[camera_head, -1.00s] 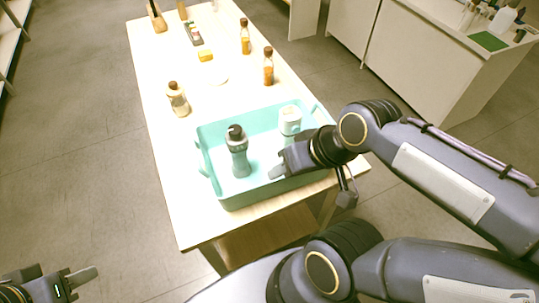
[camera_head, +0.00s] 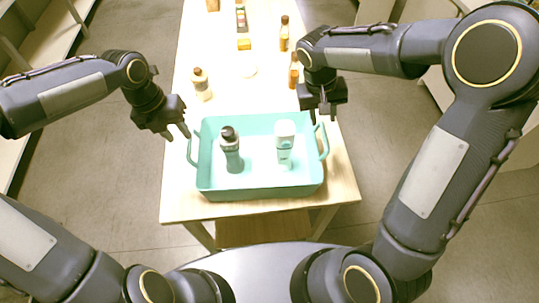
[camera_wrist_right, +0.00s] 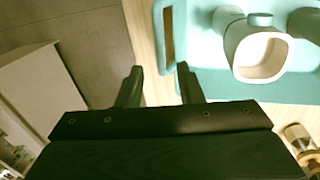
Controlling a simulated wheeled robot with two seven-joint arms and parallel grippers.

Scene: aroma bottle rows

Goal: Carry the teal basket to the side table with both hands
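The teal basket (camera_head: 262,191) stands on the near end of the wooden table. It holds a dark-capped grey-green bottle (camera_head: 232,158) and a white-topped pale bottle (camera_head: 284,152). Its left handle (camera_head: 190,150) and right handle (camera_head: 324,142) stick out at the sides. My left gripper (camera_head: 178,134) is open and empty, just up and left of the left handle. My right gripper (camera_head: 322,115) is open and empty by the right handle. In the right wrist view, its parted fingers (camera_wrist_right: 160,82) straddle the line of the handle (camera_wrist_right: 168,38), with no grip on it.
A cream bottle (camera_head: 201,85) and an amber bottle (camera_head: 294,72) stand behind the basket. Shelving stands at the left; floor (camera_head: 120,170) is open beside the table.

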